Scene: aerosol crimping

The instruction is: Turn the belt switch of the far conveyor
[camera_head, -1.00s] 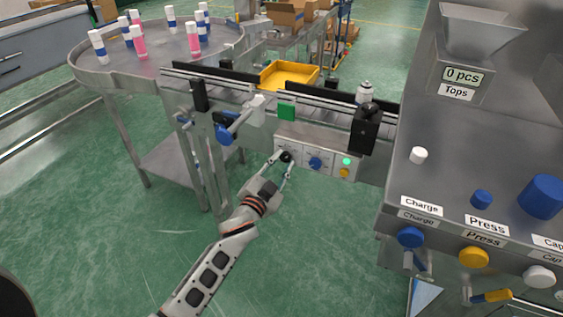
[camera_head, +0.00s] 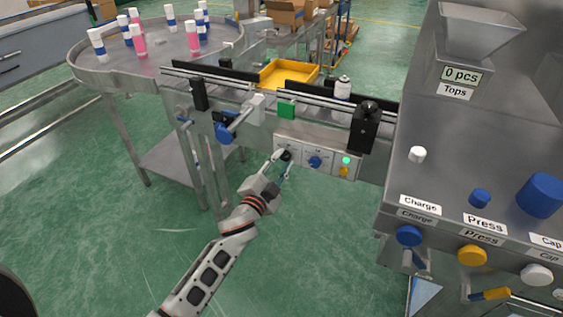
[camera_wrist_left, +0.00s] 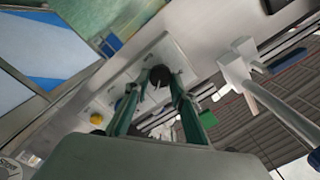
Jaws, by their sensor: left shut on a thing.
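The conveyor (camera_head: 235,97) runs across the middle of the head view, with a pale control panel (camera_head: 329,163) on its front side. A black rotary knob (camera_head: 286,156) sits at the panel's left end; it also shows in the left wrist view (camera_wrist_left: 160,76). Its label is too small to read. My left gripper (camera_head: 283,162) is shut on this knob, with one finger on each side of it; the fingers also show in the left wrist view (camera_wrist_left: 158,92). My right gripper is not in view.
The panel also holds a blue knob (camera_head: 315,162), a lit green lamp (camera_head: 346,160) and a yellow button (camera_head: 344,171). A white can (camera_head: 343,87) stands on the belt. A round table (camera_head: 100,73) with several bottles is at left; a machine (camera_head: 470,190) fills the right.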

